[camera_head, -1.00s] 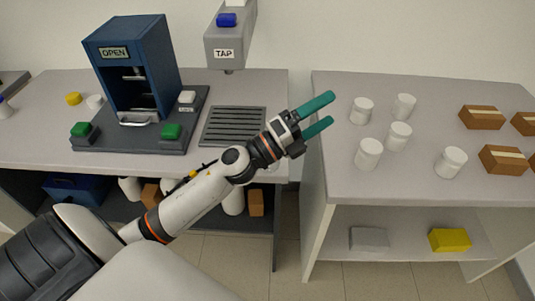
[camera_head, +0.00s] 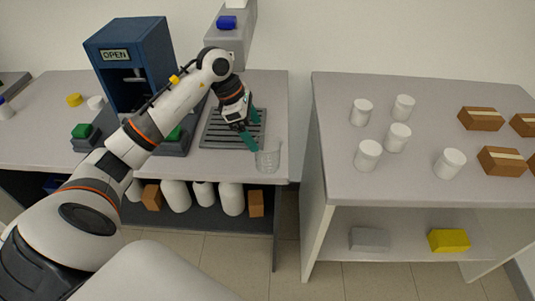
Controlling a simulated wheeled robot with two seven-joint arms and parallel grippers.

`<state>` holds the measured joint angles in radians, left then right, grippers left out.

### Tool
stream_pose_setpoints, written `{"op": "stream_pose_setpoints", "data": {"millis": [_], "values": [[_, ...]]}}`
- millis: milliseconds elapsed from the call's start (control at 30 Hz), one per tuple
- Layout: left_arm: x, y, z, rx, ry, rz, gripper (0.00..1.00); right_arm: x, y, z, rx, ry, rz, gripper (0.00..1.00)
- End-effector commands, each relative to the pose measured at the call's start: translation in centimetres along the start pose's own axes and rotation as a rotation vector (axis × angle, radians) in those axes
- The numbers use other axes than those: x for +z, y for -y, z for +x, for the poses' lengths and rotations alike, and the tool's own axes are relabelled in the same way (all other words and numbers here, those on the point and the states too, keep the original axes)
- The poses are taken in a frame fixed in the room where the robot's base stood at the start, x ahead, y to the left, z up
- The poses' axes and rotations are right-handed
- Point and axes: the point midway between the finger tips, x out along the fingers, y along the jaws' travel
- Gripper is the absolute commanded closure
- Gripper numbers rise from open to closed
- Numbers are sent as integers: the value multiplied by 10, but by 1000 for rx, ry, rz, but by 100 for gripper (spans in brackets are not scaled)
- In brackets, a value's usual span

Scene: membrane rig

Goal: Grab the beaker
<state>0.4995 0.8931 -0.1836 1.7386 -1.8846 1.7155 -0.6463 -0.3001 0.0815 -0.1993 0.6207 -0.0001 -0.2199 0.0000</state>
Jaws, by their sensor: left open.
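A clear beaker (camera_head: 268,157) stands on the grey bench (camera_head: 222,165), near its front right edge. My left gripper (camera_head: 253,130) points down just behind and left of the beaker, over the right part of the dark drain grate. Its green fingers are apart, with nothing seen between them. One fingertip appears close to the beaker's rim; I cannot tell whether it touches. My right gripper is not in view.
The blue rig (camera_head: 125,50) marked OPEN and the grey tap housing (camera_head: 232,43) stand behind my arm. The drain grate (camera_head: 215,135) lies beside the beaker. A gap separates the bench from the right table (camera_head: 400,180), which holds several white jars and brown boxes.

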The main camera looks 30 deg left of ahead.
Motion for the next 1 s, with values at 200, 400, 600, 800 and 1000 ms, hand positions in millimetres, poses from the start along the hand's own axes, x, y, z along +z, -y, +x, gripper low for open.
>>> {"op": "stream_pose_setpoints", "data": {"millis": [200, 400, 600, 800, 1000], "values": [[-2, -1, 34, 4, -4, -2, 11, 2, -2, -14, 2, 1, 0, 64], [-3, -1, 48, 5, -5, -1, 11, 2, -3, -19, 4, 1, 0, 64], [-5, -2, 75, 7, -7, -3, 11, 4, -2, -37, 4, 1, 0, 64], [-3, -1, 94, 2, -5, -1, 11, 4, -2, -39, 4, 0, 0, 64], [-3, -1, 95, 1, -4, 0, 11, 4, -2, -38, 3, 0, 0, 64]]}}
